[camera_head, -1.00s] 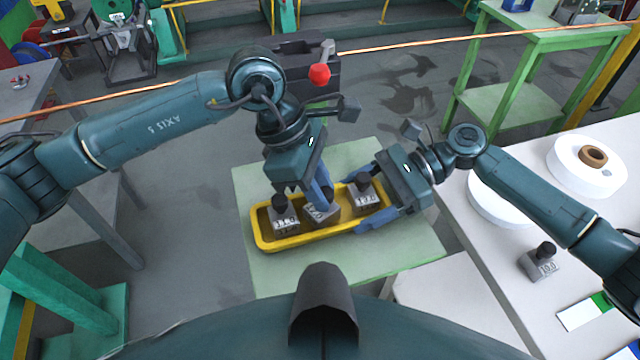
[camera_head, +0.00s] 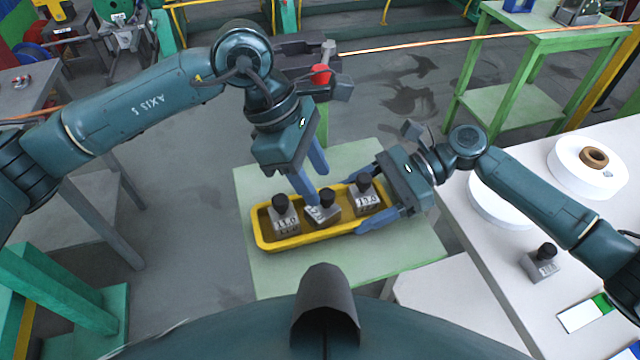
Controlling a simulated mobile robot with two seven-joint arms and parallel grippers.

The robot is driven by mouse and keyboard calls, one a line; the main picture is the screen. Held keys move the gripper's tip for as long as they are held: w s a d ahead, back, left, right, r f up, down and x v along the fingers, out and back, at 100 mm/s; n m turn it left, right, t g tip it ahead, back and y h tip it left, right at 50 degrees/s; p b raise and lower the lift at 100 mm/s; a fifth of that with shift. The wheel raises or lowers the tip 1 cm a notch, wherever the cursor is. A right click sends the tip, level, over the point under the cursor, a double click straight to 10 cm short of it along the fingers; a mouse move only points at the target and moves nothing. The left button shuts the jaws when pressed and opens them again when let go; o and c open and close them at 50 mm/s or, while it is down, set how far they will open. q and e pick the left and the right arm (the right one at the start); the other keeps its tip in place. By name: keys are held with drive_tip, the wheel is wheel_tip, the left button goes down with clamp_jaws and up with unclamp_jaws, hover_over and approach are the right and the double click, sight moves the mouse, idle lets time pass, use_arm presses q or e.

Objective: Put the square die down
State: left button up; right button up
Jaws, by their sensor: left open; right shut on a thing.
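A yellow tray (camera_head: 268,241) on a green table holds three grey block dies with black knobs: a left die (camera_head: 284,222), a middle die (camera_head: 322,213) and a right die (camera_head: 367,203). The middle die sits turned and looks slightly tilted. I cannot tell which die is the square one; their labels are too small to read surely. My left gripper (camera_head: 314,187) is open and empty, pointing down just above the middle die, one fingertip close to it. My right gripper (camera_head: 373,198) is shut on the right end of the tray, one finger along each long side.
Another knobbed die (camera_head: 541,262) stands on the white table (camera_head: 480,262) at the right, near white reels (camera_head: 583,168). A copper wire (camera_head: 420,46) crosses behind my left arm. The green table (camera_head: 290,276) has free room around the tray.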

use_arm(q)
drive_tip(key=s+v, duration=0.1)
drive_tip(key=v, duration=0.7)
drive_tip(key=shift+w+a+r, duration=0.2)
drive_tip(key=shift+w+r, duration=0.2)
drive_tip(key=shift+w, duration=0.15)
use_arm(e)
drive_tip(key=o, duration=1.1)
